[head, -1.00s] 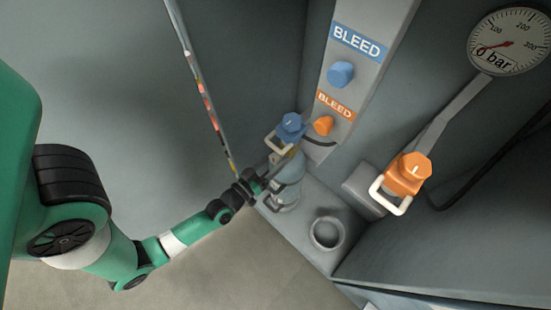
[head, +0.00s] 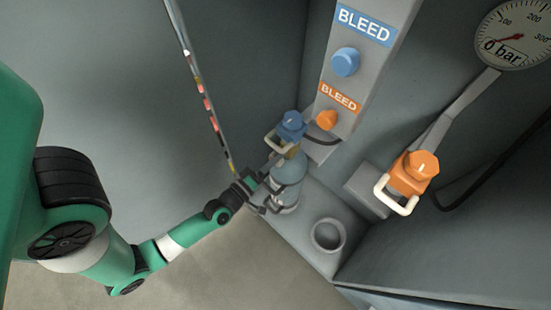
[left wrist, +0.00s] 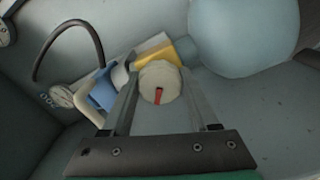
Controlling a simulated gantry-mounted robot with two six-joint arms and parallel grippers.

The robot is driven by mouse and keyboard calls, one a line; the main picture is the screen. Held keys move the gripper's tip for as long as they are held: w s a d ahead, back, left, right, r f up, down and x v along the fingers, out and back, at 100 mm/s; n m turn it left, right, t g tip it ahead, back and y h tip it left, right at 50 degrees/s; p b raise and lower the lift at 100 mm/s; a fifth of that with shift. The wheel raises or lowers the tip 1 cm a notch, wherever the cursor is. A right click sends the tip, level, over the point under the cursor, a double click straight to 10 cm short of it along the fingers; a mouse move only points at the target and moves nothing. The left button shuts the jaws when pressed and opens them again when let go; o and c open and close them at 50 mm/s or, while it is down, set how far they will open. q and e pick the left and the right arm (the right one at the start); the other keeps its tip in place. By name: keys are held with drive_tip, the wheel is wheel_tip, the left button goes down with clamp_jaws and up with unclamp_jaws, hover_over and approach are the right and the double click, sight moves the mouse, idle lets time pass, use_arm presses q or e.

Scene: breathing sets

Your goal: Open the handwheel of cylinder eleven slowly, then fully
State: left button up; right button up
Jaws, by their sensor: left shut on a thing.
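The blue-grey cylinder (head: 288,172) stands in a holder against the wall in the head view; I see no number on it. Its cream handwheel (left wrist: 160,76), with a red mark, is clear in the left wrist view, beside a yellow-brass valve part (left wrist: 184,49). My left gripper (head: 270,165) reaches the cylinder's top from the left. In the left wrist view its two fingers lie on either side of the handwheel, shut on it. A blue connector (head: 291,125) with a white bracket sits at the valve. My right gripper is not in view.
A grey panel carries blue (head: 345,62) and orange (head: 326,119) bleed knobs. An orange connector (head: 413,172) with a white bracket is at the right, below a gauge (head: 513,36) reading about 0 bar. An empty round holder (head: 327,234) is beside the cylinder. A black hose hangs right.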

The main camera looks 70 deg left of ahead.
use_arm(q)
drive_tip(key=shift+n, duration=0.7)
drive_tip(key=o, duration=1.4)
drive_tip(key=shift+c, duration=0.2)
